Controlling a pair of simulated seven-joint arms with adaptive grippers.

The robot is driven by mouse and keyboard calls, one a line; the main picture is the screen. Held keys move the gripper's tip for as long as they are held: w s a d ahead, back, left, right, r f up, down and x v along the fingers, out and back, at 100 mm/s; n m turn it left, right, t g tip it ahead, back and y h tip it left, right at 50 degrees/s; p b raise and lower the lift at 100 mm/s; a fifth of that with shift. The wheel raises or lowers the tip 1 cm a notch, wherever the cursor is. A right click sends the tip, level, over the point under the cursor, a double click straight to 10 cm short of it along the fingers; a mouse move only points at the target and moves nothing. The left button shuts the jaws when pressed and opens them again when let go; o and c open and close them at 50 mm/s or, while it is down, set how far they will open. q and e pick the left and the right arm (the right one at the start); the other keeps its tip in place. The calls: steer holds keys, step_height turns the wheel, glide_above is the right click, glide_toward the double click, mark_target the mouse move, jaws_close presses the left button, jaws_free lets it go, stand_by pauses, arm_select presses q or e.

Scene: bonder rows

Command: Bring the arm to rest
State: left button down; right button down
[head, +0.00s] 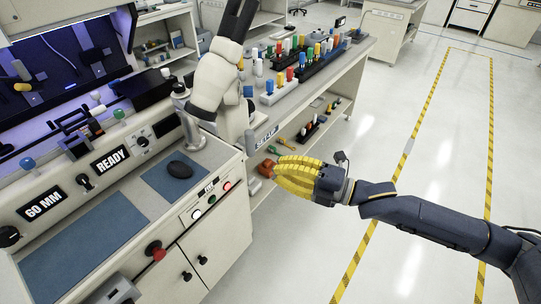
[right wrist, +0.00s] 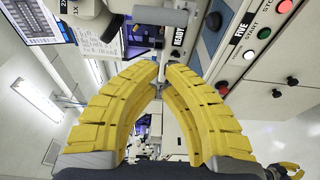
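My right arm reaches in from the right edge of the head view. Its gripper (head: 283,175) has yellow fingers pointing left, over the aisle beside the bench and near the right front of the bonder. In the right wrist view the gripper's fingers (right wrist: 162,72) curve toward each other with a narrow gap at the tips, and nothing is held between them. My left gripper is not in the head view. A small yellow, finger-like shape (right wrist: 290,170), cut by the lower right of the right wrist view, looks like the left gripper; its opening cannot be made out.
The bonder (head: 215,245) with its microscope (head: 213,82) stands at left; a mouse (head: 180,169) lies on a blue mat. Behind my right gripper is a bench (head: 345,70) with racks of coloured pieces and a lower shelf. Yellow-black tape (head: 410,140) marks clear floor.

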steer(key=w+d+f+m+t+h, duration=0.35)
steer(key=w+d+f+m, duration=0.35)
steer(key=w, duration=0.3)
steer(key=w+d+f+m+t+h, duration=0.2)
steer(key=w+d+f+m+h, duration=0.25)
steer(key=w+d+f, duration=0.45)
steer(key=s+d+f+m+g+h, duration=0.1)
steer(key=d+f+m+h, duration=0.4)
steer(key=f, duration=0.9)
steer(key=s+d+f+m+g+h, duration=0.1)
steer(key=d+f+m, duration=0.45)
steer(key=f, duration=0.75)
steer(key=s+d+f+m+g+h, duration=0.1)
steer(key=s+d+f+m+g, duration=0.15)
steer(key=s+f, duration=1.05)
steer(key=s+d+f+m+g+h, duration=0.1)
steer(key=s+f+g+h, duration=0.15)
steer(key=s+f, duration=1.1)
steer(key=s+a+f+g, duration=0.1)
steer(key=s+a+f, duration=0.1)
steer(key=s, duration=0.9)
steer(key=s+a+f+m+g+y, duration=0.1)
steer(key=s+a+f+g, duration=0.1)
steer(key=s, duration=1)
steer(key=s+a+f+g, duration=0.2)
steer(key=s+a+f, duration=0.2)
steer(key=s, duration=0.7)
steer(key=shift+s+a, duration=0.2)
steer(key=shift+a, duration=0.7)
